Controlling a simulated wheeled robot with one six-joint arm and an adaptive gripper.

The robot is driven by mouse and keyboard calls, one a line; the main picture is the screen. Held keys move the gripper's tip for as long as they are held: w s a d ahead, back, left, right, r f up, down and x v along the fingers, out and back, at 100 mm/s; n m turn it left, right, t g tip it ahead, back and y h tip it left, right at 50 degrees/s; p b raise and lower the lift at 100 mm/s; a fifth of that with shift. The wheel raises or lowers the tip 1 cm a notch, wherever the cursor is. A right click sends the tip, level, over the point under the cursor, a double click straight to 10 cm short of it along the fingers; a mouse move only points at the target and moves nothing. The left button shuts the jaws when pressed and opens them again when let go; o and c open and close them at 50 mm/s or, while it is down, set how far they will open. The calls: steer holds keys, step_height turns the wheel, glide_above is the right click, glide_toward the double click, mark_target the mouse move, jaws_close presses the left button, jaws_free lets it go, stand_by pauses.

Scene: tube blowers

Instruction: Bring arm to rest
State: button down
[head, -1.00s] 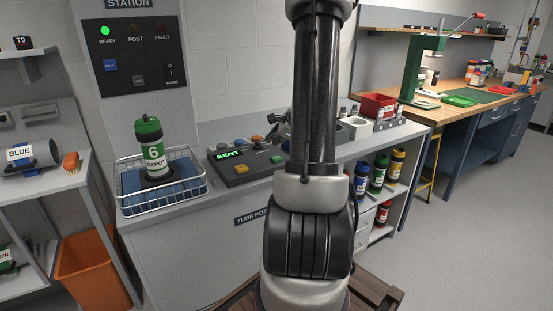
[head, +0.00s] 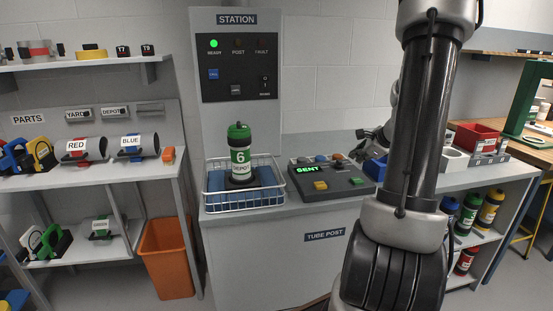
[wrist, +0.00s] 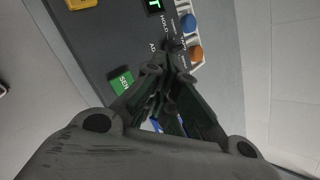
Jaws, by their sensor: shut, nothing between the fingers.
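My arm rises at the right of the head view, and my gripper (head: 372,136) shows partly behind it, above the counter by the control box. In the wrist view my gripper (wrist: 172,62) has its fingers closed together with nothing between them. The control box (head: 338,190) lies below, its display reading SENT; its dark panel also shows in the wrist view (wrist: 105,45) with a green SEND button (wrist: 122,82). Whether the fingers touch the panel I cannot tell. A green and white tube (head: 240,157) marked 6 DEPOT stands upright in the wire basket (head: 246,202).
A red bin (head: 474,135) and a blue bin (head: 375,168) sit on the counter near my arm. Shelves with parts (head: 90,178) stand at the left, with an orange waste bin (head: 168,255) on the floor. Several coloured tubes stand on the lower right shelf.

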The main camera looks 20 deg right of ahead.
steer(key=s+a+r+n+g+y, duration=0.25)
steer(key=s+a+n+g, duration=0.25)
steer(key=s+a+n, duration=0.85)
steer(key=s+a+r+n+h, duration=0.2)
steer(key=s+a+r+n, duration=0.6)
steer(key=a+r+n, duration=0.2)
steer(key=a+n, duration=0.2)
steer(key=n, duration=0.2)
steer(key=shift+s+a+r, duration=0.2)
steer(key=shift+s, duration=0.15)
stand_by(1.1)
